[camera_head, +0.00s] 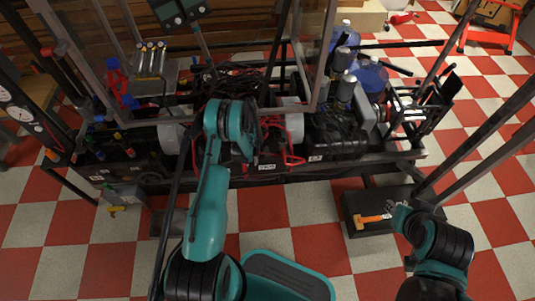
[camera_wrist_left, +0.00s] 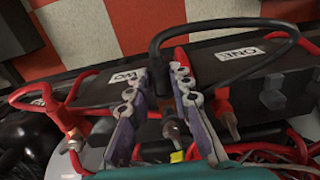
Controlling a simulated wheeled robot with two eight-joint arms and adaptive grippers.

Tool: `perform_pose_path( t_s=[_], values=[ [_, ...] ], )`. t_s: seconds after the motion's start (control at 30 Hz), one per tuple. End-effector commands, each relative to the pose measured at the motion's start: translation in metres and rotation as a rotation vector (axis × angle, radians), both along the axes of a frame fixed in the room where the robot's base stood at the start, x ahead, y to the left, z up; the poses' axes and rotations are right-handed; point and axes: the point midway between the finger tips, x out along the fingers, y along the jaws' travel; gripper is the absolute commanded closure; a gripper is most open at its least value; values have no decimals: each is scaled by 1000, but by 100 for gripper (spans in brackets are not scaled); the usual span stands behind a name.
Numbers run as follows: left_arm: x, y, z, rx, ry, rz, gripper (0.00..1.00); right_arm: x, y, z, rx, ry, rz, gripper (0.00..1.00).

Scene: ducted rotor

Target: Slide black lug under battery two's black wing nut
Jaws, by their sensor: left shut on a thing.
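My left gripper (camera_wrist_left: 155,80) has its two fingers on either side of the black cable's end (camera_wrist_left: 157,78) and is shut on it. The black lug is at this end, largely hidden between the fingers. The cable loops up and to the right. Battery two (camera_wrist_left: 103,88), with its upside-down label, lies behind the left finger. A coppery terminal (camera_wrist_left: 170,128) shows below, between the fingers. I cannot tell whether the lug touches it or where the black wing nut is. In the head view my left wrist hides the fingertips. My right gripper (camera_head: 396,211) is small, over a black box.
Battery one (camera_wrist_left: 215,62) is at the right, with a terminal (camera_wrist_left: 229,121) beside my right-hand finger. Red cables (camera_wrist_left: 270,150) run close around the fingers. An orange-handled tool (camera_head: 370,219) is on the black box (camera_head: 360,200) near my right gripper. Frame posts surround the bench.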

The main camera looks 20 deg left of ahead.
Motion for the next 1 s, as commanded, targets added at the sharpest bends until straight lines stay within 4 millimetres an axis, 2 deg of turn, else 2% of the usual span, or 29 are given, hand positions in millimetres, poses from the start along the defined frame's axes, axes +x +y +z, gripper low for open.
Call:
perform_pose_path(
  t_s=[0.43,1.0],
  values=[
    [1,0,0,0,0,0,100,0,0,0,0,0,0,72],
    [12,7,0,0,0,0,100,0,0,0,0,0,0,72]
  ],
)
